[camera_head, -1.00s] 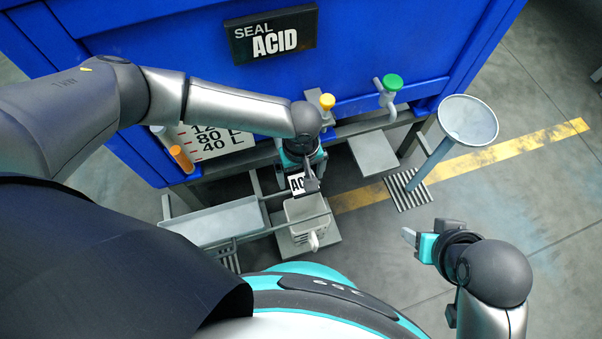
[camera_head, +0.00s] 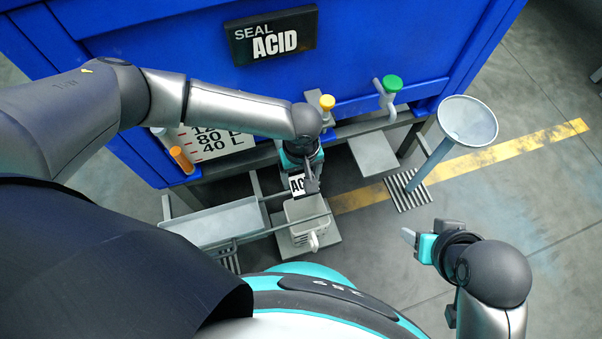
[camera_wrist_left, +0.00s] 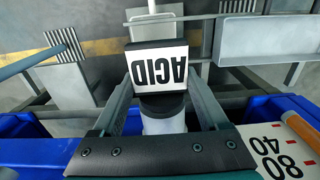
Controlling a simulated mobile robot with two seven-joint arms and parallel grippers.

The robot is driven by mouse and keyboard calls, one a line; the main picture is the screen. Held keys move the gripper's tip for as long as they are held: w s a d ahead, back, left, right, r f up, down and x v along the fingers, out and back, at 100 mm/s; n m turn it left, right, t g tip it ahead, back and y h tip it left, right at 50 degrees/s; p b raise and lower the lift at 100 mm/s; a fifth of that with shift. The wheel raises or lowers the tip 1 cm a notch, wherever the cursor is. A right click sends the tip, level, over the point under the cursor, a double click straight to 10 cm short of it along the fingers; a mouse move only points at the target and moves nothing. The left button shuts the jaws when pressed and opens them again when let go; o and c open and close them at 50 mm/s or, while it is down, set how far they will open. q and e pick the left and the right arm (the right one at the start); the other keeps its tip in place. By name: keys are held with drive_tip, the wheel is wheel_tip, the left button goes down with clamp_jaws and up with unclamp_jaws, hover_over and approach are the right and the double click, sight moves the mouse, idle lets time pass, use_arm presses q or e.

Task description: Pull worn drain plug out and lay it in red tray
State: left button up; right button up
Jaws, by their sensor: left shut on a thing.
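My left gripper (camera_head: 305,178) is shut on a dark block with a white ACID label (camera_head: 298,184), in front of the blue tank's lower edge. In the left wrist view the labelled block (camera_wrist_left: 157,68) sits at the fingertips (camera_wrist_left: 160,92). A pale cylinder with a dark ring (camera_wrist_left: 163,115) shows behind it between the fingers. I cannot tell whether this is the worn drain plug. I see no red tray in either view. My right gripper (camera_head: 428,240) hangs apart at the lower right, seen side-on, with its opening unclear.
A pale basket (camera_head: 298,213) stands below the left gripper on a grey plate. A grey trough (camera_head: 225,221) lies left of it.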

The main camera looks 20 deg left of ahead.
use_arm(q)
drive_tip(key=s+d+p, duration=0.4)
drive_tip(key=s+p, duration=0.1)
drive_tip(key=s, duration=0.1)
drive_tip(key=shift+s+d, duration=0.2)
drive_tip(key=shift+s, duration=0.05)
idle(1.1)
